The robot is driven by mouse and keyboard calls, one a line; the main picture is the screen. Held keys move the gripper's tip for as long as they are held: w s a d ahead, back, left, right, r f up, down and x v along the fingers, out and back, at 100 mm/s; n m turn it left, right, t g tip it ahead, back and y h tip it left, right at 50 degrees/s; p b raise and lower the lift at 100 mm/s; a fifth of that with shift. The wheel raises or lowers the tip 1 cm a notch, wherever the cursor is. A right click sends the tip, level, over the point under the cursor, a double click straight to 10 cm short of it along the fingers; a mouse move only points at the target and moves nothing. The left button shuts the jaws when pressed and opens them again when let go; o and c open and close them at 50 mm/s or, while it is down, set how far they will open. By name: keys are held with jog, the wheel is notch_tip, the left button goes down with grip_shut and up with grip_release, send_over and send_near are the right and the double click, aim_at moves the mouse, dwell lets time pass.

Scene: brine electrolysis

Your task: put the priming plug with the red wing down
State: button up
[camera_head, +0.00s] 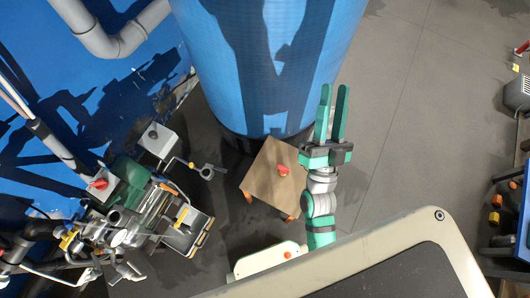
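A small red thing (283,170) lies on top of a brown stool-like stand (262,187) just in front of the blue tank. It looks like the priming plug's red wing, but it is too small to make out its body. My gripper (334,90) has two long green fingers with a narrow gap between them. Nothing shows between them.
The big blue tank (270,60) stands behind the stand. A pump-like machine (140,215) with pipes and a red-handled grey box (103,187) is at left. A blue bench (510,225) with orange parts is at right. Grey floor (410,130) is clear between.

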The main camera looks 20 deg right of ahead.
jog(key=s+a+f+n+g+y, duration=0.4)
jog(key=s+a+f+n+y, duration=0.1)
jog(key=a+f, duration=0.6)
jog(key=s+a+f+n+g+y, duration=0.4)
jog(key=s+a+f, duration=0.5)
jog(key=a, duration=0.5)
notch_tip(320, 180, down, 2)
jog(key=n+y, duration=0.2)
jog(key=shift+s+a+n, duration=0.3)
jog(key=shift+a+n, duration=0.1)
jog(key=shift+w, duration=0.1)
